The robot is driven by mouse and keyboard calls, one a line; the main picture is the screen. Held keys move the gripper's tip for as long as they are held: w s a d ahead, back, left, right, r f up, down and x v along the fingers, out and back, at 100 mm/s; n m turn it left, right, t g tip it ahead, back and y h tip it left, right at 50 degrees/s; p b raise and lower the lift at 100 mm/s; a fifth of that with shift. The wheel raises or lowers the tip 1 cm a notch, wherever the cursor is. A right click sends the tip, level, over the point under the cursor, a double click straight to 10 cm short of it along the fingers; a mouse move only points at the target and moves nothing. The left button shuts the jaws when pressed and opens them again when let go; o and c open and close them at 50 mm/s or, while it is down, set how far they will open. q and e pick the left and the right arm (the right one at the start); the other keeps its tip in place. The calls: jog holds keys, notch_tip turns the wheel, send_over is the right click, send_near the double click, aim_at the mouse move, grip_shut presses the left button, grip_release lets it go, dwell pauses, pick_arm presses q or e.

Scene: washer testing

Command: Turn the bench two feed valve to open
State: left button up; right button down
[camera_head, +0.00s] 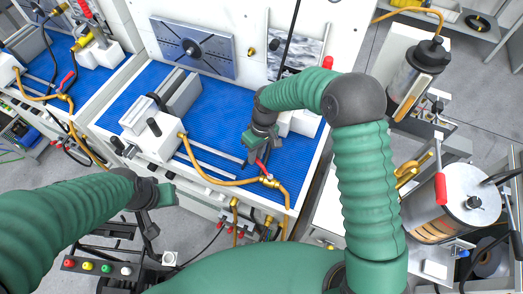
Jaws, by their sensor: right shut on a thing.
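The feed valve is a brass fitting (269,182) with a red lever handle (262,168), at the front right of the blue-topped bench (225,160) in the middle of the head view. A yellow hose runs into it from the left and another bends down over the bench's front edge. My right gripper (258,160) reaches down from above and is shut on the red handle; its fingers partly hide the handle. My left gripper (154,215) hangs in front of the bench, away from the valve and holding nothing that I can see; its finger gap is unclear.
A grey clamp block (178,95) and a white fixture (155,136) stand on the bench's left. A grey plate (193,48) is on the back panel. Another blue bench (62,65) is at left. A metal drum (440,205) stands at right. A button box (98,266) is at lower left.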

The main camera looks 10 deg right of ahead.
jog(key=shift+s+a+r+n+g+h+p, duration=0.15)
jog(key=shift+s+a+n, duration=0.25)
jog(key=shift+n, duration=0.5)
jog(key=shift+s+a+f+n+g+h+p, duration=0.15)
jog(key=shift+s+a+n, duration=0.1)
jog(key=shift+a+n, duration=0.5)
jog(key=shift+s+a+r+n+p, duration=0.15)
jog(key=shift+s+a+n, duration=0.15)
jog(key=shift+n, duration=0.75)
jog(key=c, duration=1.5)
grip_release()
jog(key=shift+c, duration=0.2)
jog(key=shift+o, duration=1.3)
jog(key=shift+s, duration=0.15)
